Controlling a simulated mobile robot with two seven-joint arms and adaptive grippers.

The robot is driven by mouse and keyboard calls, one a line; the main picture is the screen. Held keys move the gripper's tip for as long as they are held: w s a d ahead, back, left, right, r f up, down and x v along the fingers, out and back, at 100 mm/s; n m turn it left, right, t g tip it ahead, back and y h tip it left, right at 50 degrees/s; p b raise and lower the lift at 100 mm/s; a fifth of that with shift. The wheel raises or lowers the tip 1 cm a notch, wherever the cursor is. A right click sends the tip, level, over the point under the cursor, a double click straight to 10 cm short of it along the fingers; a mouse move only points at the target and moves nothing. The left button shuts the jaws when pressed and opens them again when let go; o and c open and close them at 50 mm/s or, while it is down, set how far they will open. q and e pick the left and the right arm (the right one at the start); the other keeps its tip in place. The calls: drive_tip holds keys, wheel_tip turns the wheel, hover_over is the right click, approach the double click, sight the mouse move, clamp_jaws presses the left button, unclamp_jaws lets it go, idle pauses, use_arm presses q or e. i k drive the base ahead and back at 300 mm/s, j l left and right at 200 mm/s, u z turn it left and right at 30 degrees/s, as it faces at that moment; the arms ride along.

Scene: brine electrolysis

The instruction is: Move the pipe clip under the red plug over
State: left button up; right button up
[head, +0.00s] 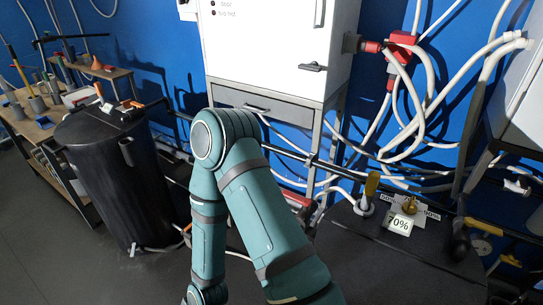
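A red plug (371,46) sits at the right side of the white cabinet, at the upper right. A red fitting (403,40) joins white pipes just right of it, and a smaller red piece sits below that. I cannot make out the pipe clip for certain among the pipes under the red plug. One of my arms rises from the bottom centre, bends at its elbow and runs back down out of the picture. Its gripper is below the picture edge. Neither gripper shows, so I cannot tell what they hold.
The white cabinet (265,50) stands on a grey frame with a drawer. White pipes (418,110) loop along the blue wall. A black barrel (115,180) and a workbench (35,125) stand left. A dark tank top (380,240) with a "70%" tag (399,224) lies lower right.

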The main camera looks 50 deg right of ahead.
sight(307, 165)
drive_tip(key=i+z, duration=0.4)
drive_tip(key=i+j+z, duration=0.15)
drive_tip(key=z, duration=0.25)
drive_tip(key=i+j+z, duration=0.25)
drive_tip(key=z, duration=0.15)
drive_tip(key=i+j+z, duration=0.15)
drive_tip(key=z, duration=0.25)
drive_tip(key=i+j+z, duration=0.1)
drive_tip(key=z, duration=0.35)
drive_tip(key=j+z, duration=1.1)
drive_tip(key=z, duration=0.15)
drive_tip(key=i, duration=0.05)
